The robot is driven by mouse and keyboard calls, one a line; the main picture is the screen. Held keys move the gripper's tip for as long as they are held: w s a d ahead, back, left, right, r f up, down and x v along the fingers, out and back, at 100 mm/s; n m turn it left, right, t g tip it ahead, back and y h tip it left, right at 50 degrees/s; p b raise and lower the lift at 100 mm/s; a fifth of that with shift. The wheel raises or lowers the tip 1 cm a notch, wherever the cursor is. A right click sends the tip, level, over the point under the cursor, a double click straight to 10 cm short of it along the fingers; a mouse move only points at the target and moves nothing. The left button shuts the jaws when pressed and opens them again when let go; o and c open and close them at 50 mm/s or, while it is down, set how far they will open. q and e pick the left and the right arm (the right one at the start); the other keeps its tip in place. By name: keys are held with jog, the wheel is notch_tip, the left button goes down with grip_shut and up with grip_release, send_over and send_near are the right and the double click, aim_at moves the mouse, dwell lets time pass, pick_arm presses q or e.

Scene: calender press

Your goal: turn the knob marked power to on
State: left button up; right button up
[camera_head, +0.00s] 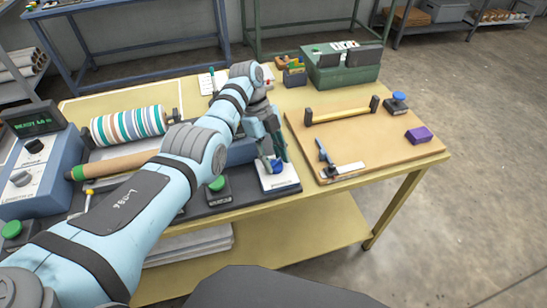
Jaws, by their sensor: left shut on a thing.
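A control box with a white face (280,183) stands at the right end of the dark press base, close to the table's front edge. A blue-grey knob (277,166) shows on it; its marking is too small to read, so I cannot confirm that it says power. My left gripper (273,158) reaches down from above with its fingers at this knob, and is shut on it. The fingers and wrist hide part of the knob and its pointer. My right gripper is out of view.
Left of the box are a green button (217,184), a striped roller (129,125) and a blue-grey cabinet (45,180) with a green-lit display (34,119). A wooden board (375,140) with a purple block (418,134) lies right. A green box (345,72) stands behind.

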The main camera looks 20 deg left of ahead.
pick_arm(q)
jog(key=o, duration=1.2)
jog(key=shift+c, duration=0.2)
jog(key=v, duration=0.7)
jog(key=shift+r, duration=0.2)
